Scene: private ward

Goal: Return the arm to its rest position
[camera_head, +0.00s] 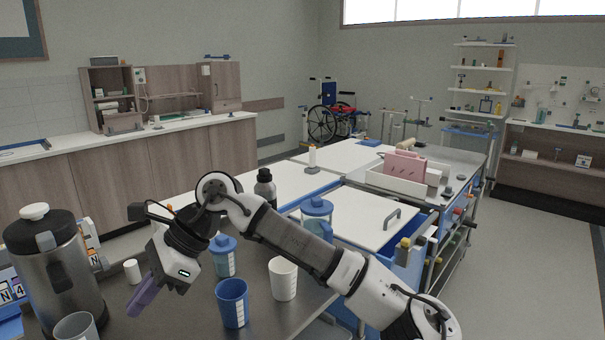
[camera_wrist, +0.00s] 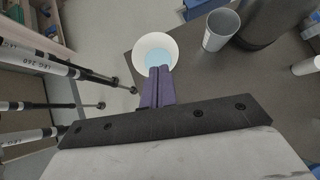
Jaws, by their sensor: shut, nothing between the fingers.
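My arm reaches from the lower right of the head view, bent at the elbow, to my gripper (camera_head: 143,299) above the left part of the dark counter (camera_head: 180,318). My gripper's purple fingers point down. In the wrist view my gripper (camera_wrist: 159,72) is shut, with its fingers together and nothing between them. Beyond the fingertips in that view is a white round container (camera_wrist: 142,45) with a pale blue inside, near the counter edge. The fingers overlap part of it. I cannot tell their height above it.
A steel urn (camera_head: 65,285) and a grey cup (camera_head: 76,328) stand left of my gripper. A blue cup (camera_head: 232,305), a white cup (camera_head: 284,280) and a blue lidded jug (camera_head: 223,260) stand near my arm. Labelled poles (camera_wrist: 45,62) lie left in the wrist view.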

